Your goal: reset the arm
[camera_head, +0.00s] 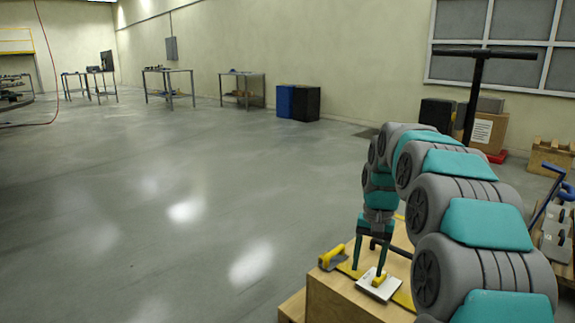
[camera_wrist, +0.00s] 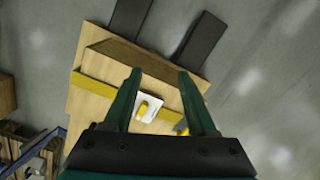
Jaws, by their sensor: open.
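My gripper (camera_head: 371,256) points down over a wooden crate-like stand (camera_head: 340,300) in the head view, with its two fingers spread. In the wrist view my gripper (camera_wrist: 160,88) is open, and nothing is held between its fingers. A white plate (camera_head: 378,284) with a yellow handle lies on the stand just below the fingertips. The white plate (camera_wrist: 150,108) shows between the fingers in the wrist view. I cannot tell whether a finger touches its yellow handle. A yellow-handled tool (camera_head: 333,257) lies at the stand's left edge. My arm hides the stand's right part.
Open grey floor (camera_head: 160,210) stretches to the left. Blue and black bins (camera_head: 298,102) and several metal tables (camera_head: 243,88) stand along the far wall. Cardboard boxes (camera_head: 485,132) and a cart with a blue handle (camera_head: 548,200) are at the right, close to my arm.

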